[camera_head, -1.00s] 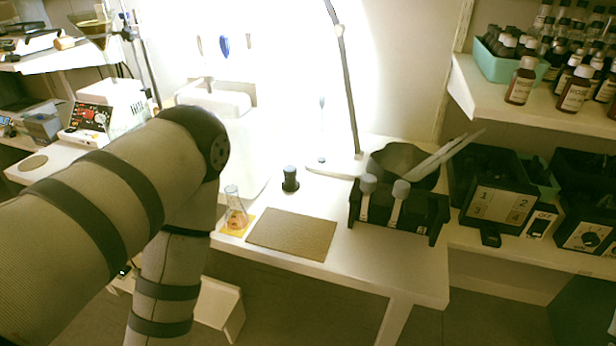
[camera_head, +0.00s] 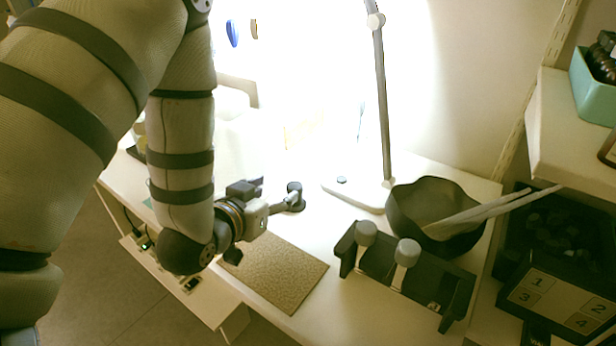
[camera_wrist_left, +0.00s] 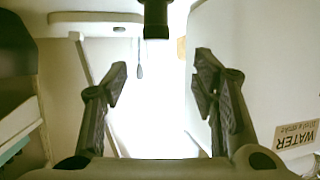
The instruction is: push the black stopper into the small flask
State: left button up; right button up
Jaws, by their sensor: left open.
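The black stopper (camera_head: 294,192) stands on the white table just beyond the cork mat. My left gripper (camera_head: 273,196) reaches in from the left, close to it, with its fingers pointing towards it. In the left wrist view the two fingers (camera_wrist_left: 162,85) are apart with nothing between them. A dark upright piece (camera_wrist_left: 156,20) shows at the top edge of that view, beyond the fingertips; it may be the stopper, but I cannot tell for sure. The small flask is not visible now; my left arm covers the area left of the mat. My right gripper is out of view.
The cork mat (camera_head: 283,281) lies bare in front. A lamp (camera_head: 380,110) stands behind. A black rack (camera_head: 377,264) with two pale-topped tools and a dark bowl (camera_head: 411,207) holding pale sticks stand to the right. A white container labelled WATER (camera_wrist_left: 297,135) is beside the gripper in the wrist view.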

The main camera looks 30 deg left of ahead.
aim_at(293, 187)
pick_arm(q)
jog(key=x, duration=0.4)
jog(key=f+b+x, duration=0.1)
jog(key=x, duration=0.4)
jog(key=shift+w+d+f+b, duration=0.1)
jog(key=shift+d+f+b, duration=0.1)
jog(key=shift+f+b, duration=0.1)
jog(key=shift+w, duration=0.3)
jog(key=shift+r, duration=0.1)
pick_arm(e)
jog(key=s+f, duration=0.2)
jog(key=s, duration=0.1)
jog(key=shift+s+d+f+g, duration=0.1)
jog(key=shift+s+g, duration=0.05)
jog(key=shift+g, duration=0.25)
pick_arm(q)
jog(key=c, duration=1.1)
